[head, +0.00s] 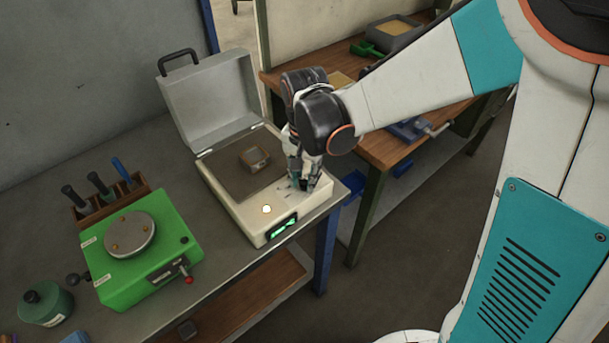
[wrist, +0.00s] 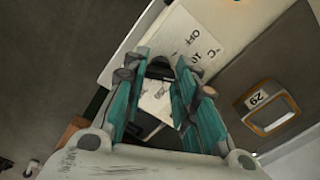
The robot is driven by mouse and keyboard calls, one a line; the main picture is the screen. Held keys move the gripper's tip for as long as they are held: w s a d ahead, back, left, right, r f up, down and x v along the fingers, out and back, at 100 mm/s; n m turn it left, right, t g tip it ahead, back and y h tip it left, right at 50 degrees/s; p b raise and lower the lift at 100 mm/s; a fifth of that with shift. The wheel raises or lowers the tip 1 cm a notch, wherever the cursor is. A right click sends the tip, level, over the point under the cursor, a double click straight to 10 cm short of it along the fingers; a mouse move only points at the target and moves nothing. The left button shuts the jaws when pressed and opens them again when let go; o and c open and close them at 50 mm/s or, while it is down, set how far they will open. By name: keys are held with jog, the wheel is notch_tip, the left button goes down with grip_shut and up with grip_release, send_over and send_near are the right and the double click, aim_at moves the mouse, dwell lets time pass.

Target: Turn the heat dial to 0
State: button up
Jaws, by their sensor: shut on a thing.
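The furnace (head: 240,207) is a cream box on the bench, with its grey lid (head: 215,100) open. My gripper (head: 303,184) points down at the right end of its top panel. In the wrist view my gripper (wrist: 160,72) is shut on the dark heat dial (wrist: 160,68), which shows between the teal fingertips. The panel (wrist: 190,38) beside the dial bears black print that reads like "OFF", "10" and "C". The fingers hide most of the dial, and I cannot read its pointer or setting. A green display (head: 283,227) is lit on the furnace's front.
A square metal billet (head: 255,158), marked "29" in the wrist view (wrist: 271,107), sits on the furnace's brown bed. A round white light (head: 266,209) glows on the panel. A green machine (head: 145,262) and a tool rack (head: 105,202) stand left. A wooden workbench (head: 388,150) stands behind right.

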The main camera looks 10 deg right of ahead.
jog(key=n, duration=0.5)
jog(key=shift+n, duration=0.3)
jog(key=n, duration=0.5)
dwell(0.4)
jog(key=o, duration=1)
jog(key=shift+o, duration=0.2)
